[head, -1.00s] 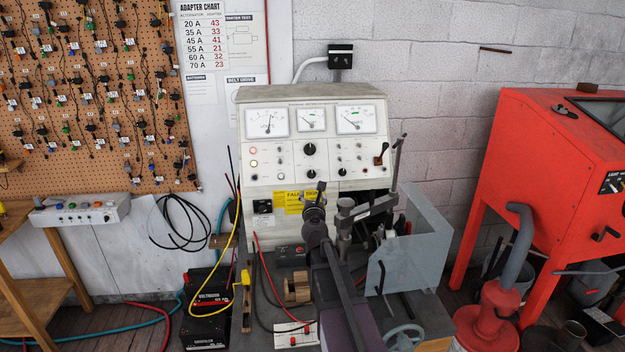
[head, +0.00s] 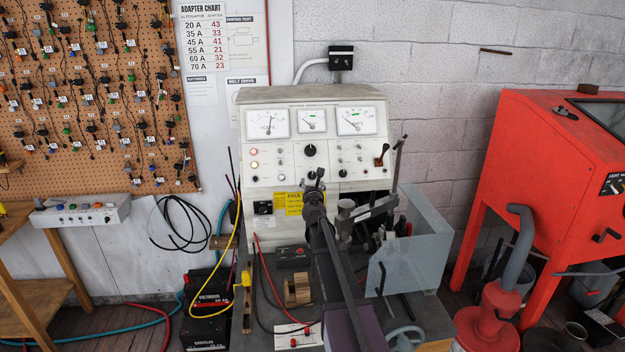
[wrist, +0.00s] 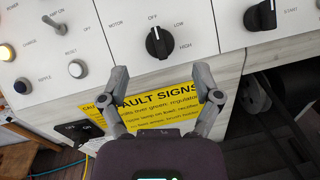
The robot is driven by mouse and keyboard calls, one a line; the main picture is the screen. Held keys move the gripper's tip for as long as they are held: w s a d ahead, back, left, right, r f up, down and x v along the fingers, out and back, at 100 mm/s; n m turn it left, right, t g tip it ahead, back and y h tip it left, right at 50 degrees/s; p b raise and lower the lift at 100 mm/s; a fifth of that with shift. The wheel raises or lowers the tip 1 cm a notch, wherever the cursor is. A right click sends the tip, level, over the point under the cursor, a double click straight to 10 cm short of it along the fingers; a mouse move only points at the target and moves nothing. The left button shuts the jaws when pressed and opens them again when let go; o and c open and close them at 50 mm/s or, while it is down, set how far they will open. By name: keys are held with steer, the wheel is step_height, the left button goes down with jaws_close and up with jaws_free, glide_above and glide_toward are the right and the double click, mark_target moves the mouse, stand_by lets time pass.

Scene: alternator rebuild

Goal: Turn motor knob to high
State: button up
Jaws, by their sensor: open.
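The motor knob (wrist: 158,42) is black and round on the white panel, with OFF, LOW and HIGH printed around it. Its white pointer mark is up, toward OFF. In the head view the motor knob (head: 310,150) sits below the middle gauge. My gripper (wrist: 161,82) is open and empty, its two fingers spread below the knob, in front of the yellow fault signs label. The fingers are apart from the knob. In the head view my gripper (head: 317,180) shows just under the knob, partly covering the yellow label.
Small switches and lamps (wrist: 75,68) lie left of the knob, and a START switch (wrist: 262,16) lies to its right. A lever (head: 398,155) stands right of my arm. A grey sheet guard (head: 420,250) is at the bench's right.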

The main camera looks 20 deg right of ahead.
mark_target(312, 178)
steer(key=shift+x, duration=2.05)
jaws_close()
